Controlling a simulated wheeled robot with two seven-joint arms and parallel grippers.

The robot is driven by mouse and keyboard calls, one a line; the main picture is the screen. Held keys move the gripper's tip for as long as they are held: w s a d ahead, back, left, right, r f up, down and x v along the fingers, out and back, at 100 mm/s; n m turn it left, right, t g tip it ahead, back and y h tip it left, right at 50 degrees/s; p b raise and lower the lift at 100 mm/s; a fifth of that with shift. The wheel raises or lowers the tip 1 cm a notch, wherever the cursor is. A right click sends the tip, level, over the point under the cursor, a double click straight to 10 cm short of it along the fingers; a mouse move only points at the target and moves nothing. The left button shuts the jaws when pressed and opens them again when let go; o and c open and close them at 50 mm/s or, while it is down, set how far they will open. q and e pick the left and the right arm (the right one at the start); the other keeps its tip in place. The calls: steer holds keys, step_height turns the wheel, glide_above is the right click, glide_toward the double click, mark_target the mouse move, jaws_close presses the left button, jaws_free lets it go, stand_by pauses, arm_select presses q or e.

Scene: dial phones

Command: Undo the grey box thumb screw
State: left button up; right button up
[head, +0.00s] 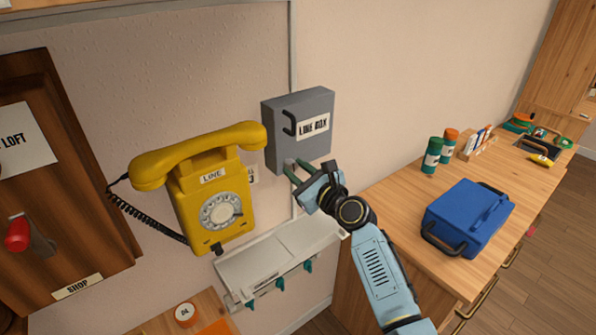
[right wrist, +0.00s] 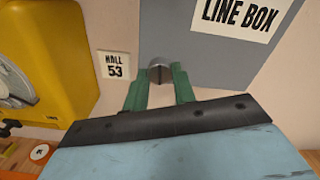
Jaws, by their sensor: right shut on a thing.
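The grey box (head: 299,125), labelled LINE BOX, is fixed to the wall in the head view, with a dark handle on its front. Its lower part also shows in the right wrist view (right wrist: 215,50). The thumb screw (right wrist: 159,72) is a small grey knob at the box's lower edge in the right wrist view. My right gripper (right wrist: 159,82) is shut on it, with a green finger on each side. In the head view the right gripper (head: 293,168) reaches up to the box's bottom, and the screw is hard to make out there. My left gripper is not in view.
A yellow dial phone (head: 212,190) hangs close left of the box. A white shelf with hooks (head: 275,262) is below. A wooden counter (head: 395,200) at the right holds a blue case (head: 465,220) and green and orange cans. Open wall lies right of the box.

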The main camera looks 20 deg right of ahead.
steer(key=n, duration=0.9)
steer(key=shift+b, duration=0.3)
steer(key=n, duration=0.4)
steer(key=shift+n, duration=0.3)
steer(key=n, duration=0.9)
steer(key=n+p, duration=0.1)
steer(key=n, duration=0.3)
steer(key=shift+n, duration=0.3)
steer(key=n+p, duration=0.1)
steer(key=n, duration=0.3)
steer(key=n+p, duration=0.1)
steer(key=n, duration=0.3)
steer(key=shift+n, duration=0.5)
